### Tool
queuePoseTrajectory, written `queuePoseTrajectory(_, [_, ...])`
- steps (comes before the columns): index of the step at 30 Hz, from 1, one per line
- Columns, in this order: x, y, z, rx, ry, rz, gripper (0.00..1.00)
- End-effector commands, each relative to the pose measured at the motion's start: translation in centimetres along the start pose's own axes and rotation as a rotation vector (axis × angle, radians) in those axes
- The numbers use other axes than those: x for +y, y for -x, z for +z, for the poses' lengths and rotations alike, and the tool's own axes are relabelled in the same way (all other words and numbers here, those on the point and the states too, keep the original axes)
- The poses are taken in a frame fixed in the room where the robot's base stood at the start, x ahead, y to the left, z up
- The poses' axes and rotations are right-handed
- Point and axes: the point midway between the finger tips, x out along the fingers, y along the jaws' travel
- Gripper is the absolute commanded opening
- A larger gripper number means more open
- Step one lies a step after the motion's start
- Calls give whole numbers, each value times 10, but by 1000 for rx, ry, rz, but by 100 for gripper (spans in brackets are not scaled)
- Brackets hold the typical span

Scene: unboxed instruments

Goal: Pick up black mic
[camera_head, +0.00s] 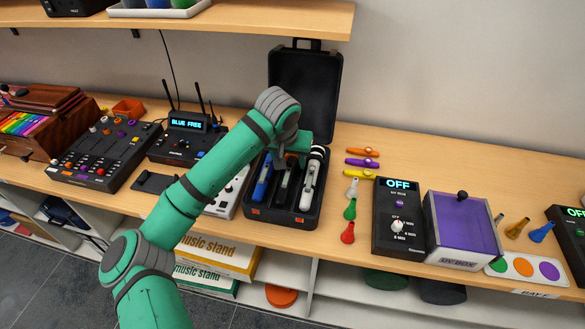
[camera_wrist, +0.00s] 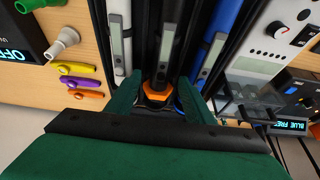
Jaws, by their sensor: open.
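The black mic (camera_head: 282,190) lies in the middle slot of an open black case (camera_head: 255,213), between a blue mic (camera_head: 263,180) and a white mic (camera_head: 309,184). In the wrist view the black mic (camera_wrist: 168,40) has a grey strip and an orange ring at its near end. My gripper (camera_head: 290,160) is over the case's back part and hides some of the black mic. In the wrist view my gripper (camera_wrist: 156,98) is open, with a green finger on each side of the orange-ringed end. I cannot tell whether the fingers touch it.
The case lid (camera_head: 305,95) stands upright behind. Colored kazoos (camera_head: 362,152) and small whistles (camera_head: 349,210) lie to the right, near a black OFF box (camera_head: 397,215) and purple box (camera_head: 462,225). A white device (camera_head: 228,200) and black mixer (camera_head: 105,153) are on the left. A shelf (camera_head: 240,20) hangs above.

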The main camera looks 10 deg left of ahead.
Motion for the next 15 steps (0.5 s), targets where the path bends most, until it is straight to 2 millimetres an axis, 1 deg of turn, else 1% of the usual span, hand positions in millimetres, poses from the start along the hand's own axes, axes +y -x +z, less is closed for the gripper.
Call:
queuePoseTrajectory(1, [-1,-6,0,-1,1,0,48])
queuePoseTrajectory(4, [0,-13,0,-1,-1,1,48])
queuePoseTrajectory(11, [4,-15,0,0,-5,2,48])
queuePoseTrajectory(12, [4,-15,0,0,-5,3,45])
queuePoseTrajectory(14, [4,-15,0,0,-6,3,31])
queuePoseTrajectory(15, [4,-15,-1,0,-6,3,21])
